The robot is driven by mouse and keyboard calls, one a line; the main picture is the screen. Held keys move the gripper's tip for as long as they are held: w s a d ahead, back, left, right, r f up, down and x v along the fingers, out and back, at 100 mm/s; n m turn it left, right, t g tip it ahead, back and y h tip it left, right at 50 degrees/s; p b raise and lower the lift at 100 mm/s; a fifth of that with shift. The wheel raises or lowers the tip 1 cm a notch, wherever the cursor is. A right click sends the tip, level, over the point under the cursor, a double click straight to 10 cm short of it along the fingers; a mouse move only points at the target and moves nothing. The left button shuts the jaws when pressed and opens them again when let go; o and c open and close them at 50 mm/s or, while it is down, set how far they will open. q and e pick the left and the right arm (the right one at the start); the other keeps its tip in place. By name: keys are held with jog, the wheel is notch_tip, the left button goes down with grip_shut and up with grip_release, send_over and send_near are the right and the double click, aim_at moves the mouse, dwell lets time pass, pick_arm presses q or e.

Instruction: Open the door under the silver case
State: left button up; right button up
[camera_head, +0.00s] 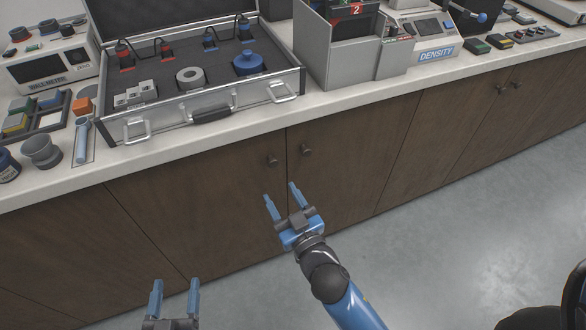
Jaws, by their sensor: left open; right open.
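The open silver case (205,112) stands on the counter at the upper left. The brown cabinet door (195,195) below it is shut, flush with its neighbours. Its dark round knob (272,160) is near the door's upper right corner. My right gripper (280,192) is open and empty, its blue fingers pointing up toward the counter, just below that knob in the picture and apart from it. My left gripper (174,284) is open and empty at the bottom edge, in front of the lower cabinet; its arm is out of frame.
The neighbouring door (345,165) has its own knob (306,150) close to the right. Further doors with knobs run right along the counter (330,103). A grey density station (436,52) and small instruments stand on top.

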aim_at(274, 164)
pick_arm(q)
jog(key=shift+w+d+r+p, duration=0.1)
jog(key=shift+d+r+p, duration=0.05)
jog(key=shift+r+p, duration=0.4)
jog(key=shift+d+r+p, duration=0.1)
jog(key=shift+r+p, duration=0.3)
jog(key=shift+r, duration=0.15)
pick_arm(e)
jog(key=w, duration=0.3)
jog(key=w+a+f+m+h, duration=0.1)
jog(key=w, duration=0.3)
jog(key=w+m, duration=0.1)
jog(key=w, duration=0.3)
jog(key=shift+a+f, duration=0.15)
grip_shut()
